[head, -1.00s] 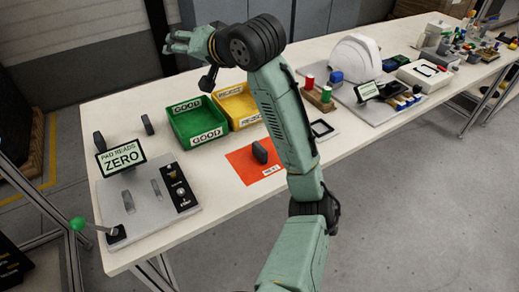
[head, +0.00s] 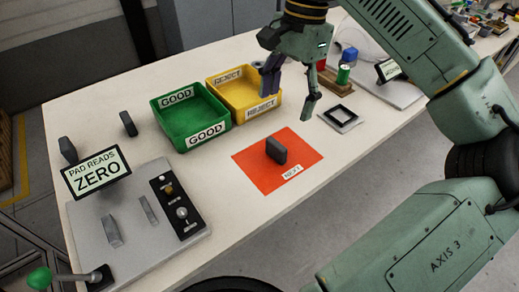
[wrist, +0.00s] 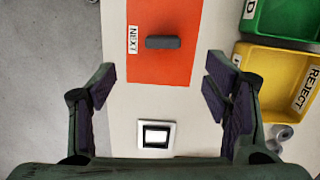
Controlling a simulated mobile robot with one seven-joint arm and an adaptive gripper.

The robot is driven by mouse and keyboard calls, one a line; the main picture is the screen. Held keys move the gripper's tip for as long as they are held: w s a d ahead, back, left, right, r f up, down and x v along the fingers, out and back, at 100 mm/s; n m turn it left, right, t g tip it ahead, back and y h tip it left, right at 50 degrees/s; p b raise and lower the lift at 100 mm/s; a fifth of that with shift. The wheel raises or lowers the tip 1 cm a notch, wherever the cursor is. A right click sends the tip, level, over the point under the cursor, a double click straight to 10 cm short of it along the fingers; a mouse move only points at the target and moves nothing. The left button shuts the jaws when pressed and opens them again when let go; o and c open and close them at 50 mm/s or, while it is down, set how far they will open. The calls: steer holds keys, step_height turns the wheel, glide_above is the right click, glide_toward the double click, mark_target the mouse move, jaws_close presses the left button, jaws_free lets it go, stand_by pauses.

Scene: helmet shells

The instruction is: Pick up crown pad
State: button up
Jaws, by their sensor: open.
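A dark grey crown pad (head: 276,151) stands on the orange mat (head: 308,141) marked NEXT. In the wrist view the pad (wrist: 162,42) lies above and between my fingers, apart from them, across the orange mat (wrist: 180,72). My gripper (head: 288,98) is open and empty, above the table behind and slightly right of the pad. In the wrist view both fingers of my gripper (wrist: 160,84) are spread wide. Two similar dark pads (head: 128,124) stand at the table's left; the other is behind the display (head: 97,175).
The green GOOD bin (head: 160,122) and yellow REJECT bin (head: 214,87) stand behind the mat. A small black-framed square (head: 341,118) lies right of it. A grey fixture plate (head: 140,240) with a PAD READS ZERO display is at left.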

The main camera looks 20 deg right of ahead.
mark_target(276, 143)
steer(key=f, duration=0.4)
steer(key=a+f, duration=0.1)
steer(key=f, duration=0.7)
steer(key=shift+s+a, duration=0.2)
steer(key=shift+a, duration=0.2)
steer(key=shift+r, duration=0.1)
steer(key=c, duration=0.9)
steer(key=shift+c, duration=0.2)
